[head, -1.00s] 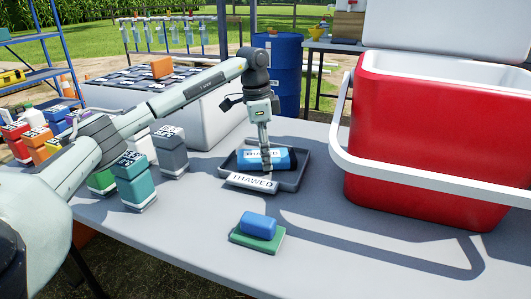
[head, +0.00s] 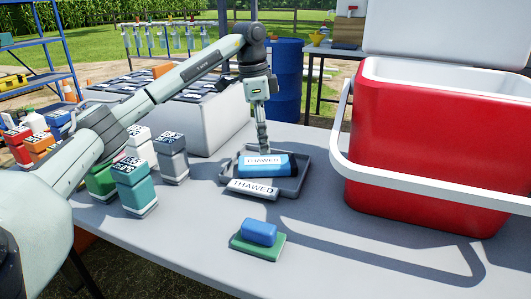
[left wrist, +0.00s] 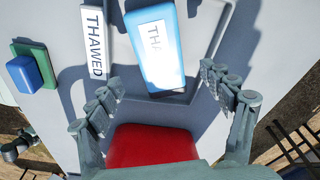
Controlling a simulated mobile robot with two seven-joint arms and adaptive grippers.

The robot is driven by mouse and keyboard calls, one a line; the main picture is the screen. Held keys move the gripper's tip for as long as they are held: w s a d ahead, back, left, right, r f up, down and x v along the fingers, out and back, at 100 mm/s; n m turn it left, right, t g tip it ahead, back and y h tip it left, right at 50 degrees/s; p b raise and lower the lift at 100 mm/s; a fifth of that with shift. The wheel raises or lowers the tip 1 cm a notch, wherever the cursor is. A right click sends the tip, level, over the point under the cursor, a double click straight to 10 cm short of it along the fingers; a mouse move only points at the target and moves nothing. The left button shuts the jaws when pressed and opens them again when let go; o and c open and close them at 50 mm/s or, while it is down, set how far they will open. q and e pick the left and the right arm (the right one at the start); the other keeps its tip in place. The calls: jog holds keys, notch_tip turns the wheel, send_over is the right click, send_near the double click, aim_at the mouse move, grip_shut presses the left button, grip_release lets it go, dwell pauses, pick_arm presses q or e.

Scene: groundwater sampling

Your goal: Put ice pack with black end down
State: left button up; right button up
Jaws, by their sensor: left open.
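The blue ice pack (head: 264,166) with a white THAWED label lies in the grey tray (head: 290,184) on the table. It also shows in the left wrist view (left wrist: 154,14), where its label is partly washed out by glare. The tray's front carries a white THAWED sign (head: 252,188), also in the left wrist view (left wrist: 94,42). My left gripper (head: 263,148) is open and empty, pointing down just above and behind the pack. In the left wrist view its fingers (left wrist: 166,85) are spread wide. My right gripper is not in view.
A blue-on-green block (head: 258,238) sits in front of the tray. The red cooler (head: 425,150) with a white handle stands at right. Several capped bottles (head: 132,185) stand at left, and a white chest (head: 205,120) is behind. The table's front right is clear.

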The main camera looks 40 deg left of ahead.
aim_at(261, 161)
pick_arm(q)
jog(key=r, duration=0.5)
jog(key=shift+s+a+r, duration=0.2)
jog(key=shift+a+r, duration=0.05)
